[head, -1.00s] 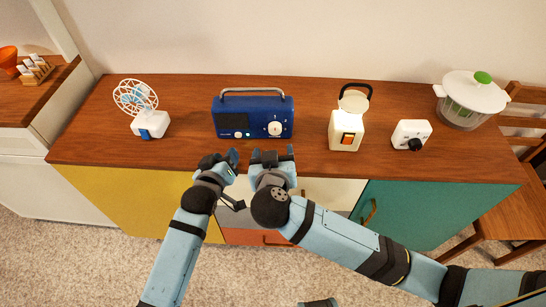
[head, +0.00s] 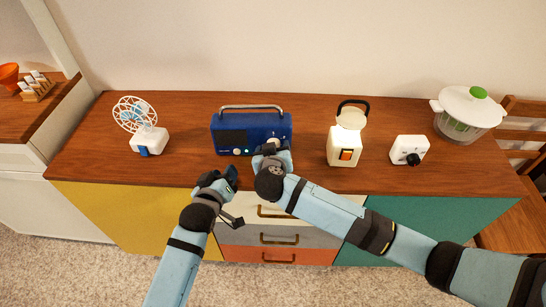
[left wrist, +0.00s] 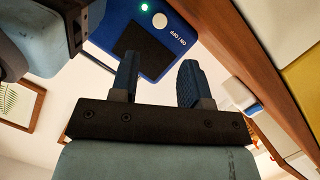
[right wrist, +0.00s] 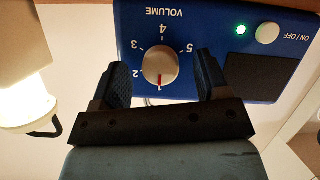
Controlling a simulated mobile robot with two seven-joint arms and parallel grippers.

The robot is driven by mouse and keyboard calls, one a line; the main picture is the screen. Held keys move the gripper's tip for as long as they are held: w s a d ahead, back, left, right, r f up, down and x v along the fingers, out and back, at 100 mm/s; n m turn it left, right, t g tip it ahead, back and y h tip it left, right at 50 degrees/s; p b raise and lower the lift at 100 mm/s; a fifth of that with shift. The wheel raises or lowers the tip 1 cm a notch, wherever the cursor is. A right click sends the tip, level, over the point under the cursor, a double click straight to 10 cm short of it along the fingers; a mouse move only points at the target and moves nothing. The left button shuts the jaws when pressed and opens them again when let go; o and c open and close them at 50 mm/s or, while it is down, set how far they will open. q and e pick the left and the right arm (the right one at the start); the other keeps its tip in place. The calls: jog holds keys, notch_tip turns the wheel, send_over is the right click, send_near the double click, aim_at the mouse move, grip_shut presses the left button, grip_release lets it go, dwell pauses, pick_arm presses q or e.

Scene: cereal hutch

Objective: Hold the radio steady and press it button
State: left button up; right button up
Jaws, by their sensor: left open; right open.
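The blue radio (head: 251,131) with a silver handle stands upright on the sideboard. In the right wrist view its front (right wrist: 205,20) shows a white volume knob (right wrist: 160,65), a lit green light (right wrist: 241,30) and a white ON/OFF button (right wrist: 267,33). The button also shows in the left wrist view (left wrist: 159,20). My right gripper (head: 273,150) is open in front of the knob; its fingers lie either side of it in its own view, contact unclear. My left gripper (head: 228,178) is open and empty, below and in front of the radio's left part.
A white fan (head: 140,122) stands to the left. A white lantern-like appliance (head: 345,138), a white box with a black knob (head: 409,151) and a lidded pot (head: 468,112) stand to the right. The wooden top (head: 185,150) is clear between fan and radio.

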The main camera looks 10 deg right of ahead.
jog(key=shift+w+d+f, duration=0.1)
jog(key=shift+w, duration=0.3)
jog(key=shift+c, duration=0.2)
jog(key=c, duration=1.1)
pick_arm(q)
jog(key=shift+c, duration=0.6)
pick_arm(e)
grip_shut()
pick_arm(q)
grip_shut()
